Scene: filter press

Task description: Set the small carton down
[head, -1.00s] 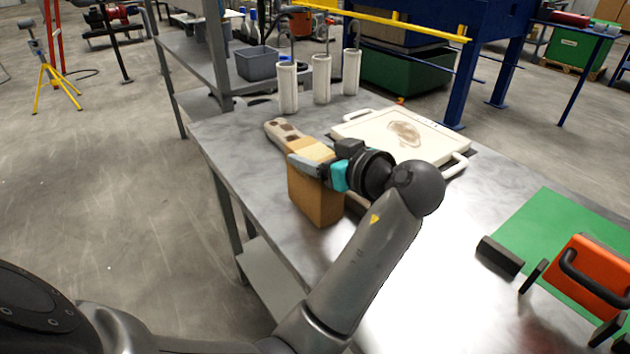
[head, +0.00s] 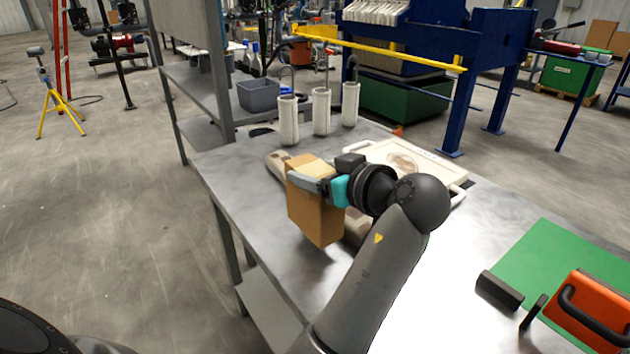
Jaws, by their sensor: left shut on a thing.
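The small carton (head: 314,217) is a brown box with a paler tape strip on top. It is over the left part of the grey metal table (head: 235,175). My left gripper (head: 312,182) is shut on the carton's upper part, reaching in from the right side. The carton is tilted a little, and its lower edge appears close to the tabletop; I cannot tell whether it touches. My right gripper is not in view.
A brown-patterned long object (head: 277,163) lies behind the carton, partly hidden. A white tray (head: 440,172) lies to the right. Several white filter cylinders (head: 321,112) stand at the back. A green mat (head: 545,262) and an orange tool (head: 592,312) are at right.

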